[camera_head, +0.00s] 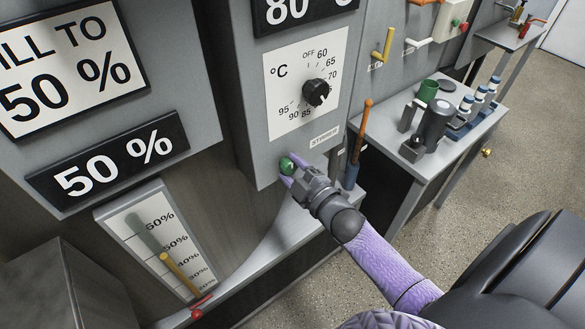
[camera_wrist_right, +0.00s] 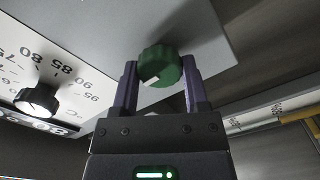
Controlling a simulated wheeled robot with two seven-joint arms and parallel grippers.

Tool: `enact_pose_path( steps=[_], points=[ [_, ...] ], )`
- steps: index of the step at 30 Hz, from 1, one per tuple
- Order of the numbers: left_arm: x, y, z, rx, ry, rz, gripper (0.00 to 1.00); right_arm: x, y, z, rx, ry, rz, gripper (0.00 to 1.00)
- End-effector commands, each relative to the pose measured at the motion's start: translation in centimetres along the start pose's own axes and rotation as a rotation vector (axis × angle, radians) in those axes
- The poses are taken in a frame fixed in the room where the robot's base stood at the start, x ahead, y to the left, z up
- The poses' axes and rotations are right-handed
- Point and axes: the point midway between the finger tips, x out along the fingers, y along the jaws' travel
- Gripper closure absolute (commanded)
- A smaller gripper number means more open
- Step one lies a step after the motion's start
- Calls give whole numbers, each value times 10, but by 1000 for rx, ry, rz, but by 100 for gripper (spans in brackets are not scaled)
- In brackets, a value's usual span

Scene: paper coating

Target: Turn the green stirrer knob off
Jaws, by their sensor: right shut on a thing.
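The green stirrer knob (camera_head: 287,165) sits low on the grey panel, left of the "STIRRER" label (camera_head: 324,137). My right gripper (camera_head: 288,172) reaches it from the lower right, with its purple fingers at the knob. In the right wrist view the green knob (camera_wrist_right: 160,66) sits between the two fingers of my right gripper (camera_wrist_right: 161,84), and they are shut on it. A white pointer mark shows on the knob's lower left there. Part of the knob is hidden by the fingers in the head view. My left gripper is not in view.
The black temperature knob (camera_head: 316,92) is on its white dial above the green knob. A side table (camera_head: 400,165) with a dark canister (camera_head: 437,122) and several bottles is further right. A gauge (camera_head: 160,235) is at lower left.

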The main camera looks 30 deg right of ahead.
Motion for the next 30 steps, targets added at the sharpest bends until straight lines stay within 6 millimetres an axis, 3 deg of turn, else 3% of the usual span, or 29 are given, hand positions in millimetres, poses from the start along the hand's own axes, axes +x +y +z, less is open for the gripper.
enact_pose_path(
  steps=[5,6,11,20,23,30],
  points=[
    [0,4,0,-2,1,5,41,0,-1,0,-2,-1,-2,100],
    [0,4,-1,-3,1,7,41,0,-1,0,-2,-1,-2,40],
    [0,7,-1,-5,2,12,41,0,0,0,-1,-1,-1,7],
    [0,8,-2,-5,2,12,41,-2,0,0,0,-1,-1,7],
    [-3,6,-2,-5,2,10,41,-17,-1,0,1,-2,-4,7],
    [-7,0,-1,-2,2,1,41,-74,-1,0,1,-3,-4,7]
  ],
)
